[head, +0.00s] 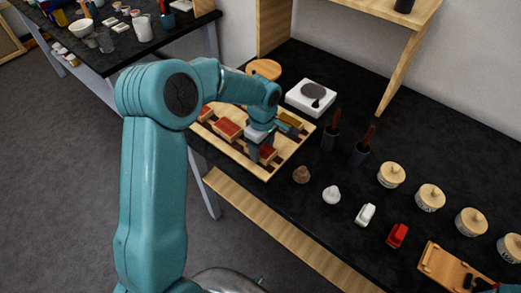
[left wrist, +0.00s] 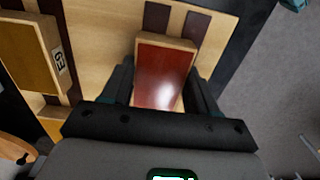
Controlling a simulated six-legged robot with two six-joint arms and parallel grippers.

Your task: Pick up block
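Several wooden blocks with red or yellow tops lie on a slotted wooden tray (head: 265,172) on the black table. My left gripper (head: 262,152) points down over the tray's near right part. In the left wrist view, a red-topped block (left wrist: 163,75) stands between its two fingers (left wrist: 160,88), one close along each side. I cannot tell whether the fingers press on it or whether it is lifted. Other red-topped blocks (head: 228,130) and a yellow-topped block (head: 291,121) sit nearby; a yellow-topped one also shows in the left wrist view (left wrist: 28,62).
A white scale (head: 311,97) stands behind the tray. Dark cups with brown handles (head: 330,138), small figures, a red toy car (head: 397,235) and lidded jars (head: 391,175) stand to the right. A wooden shelf (head: 375,20) rises behind.

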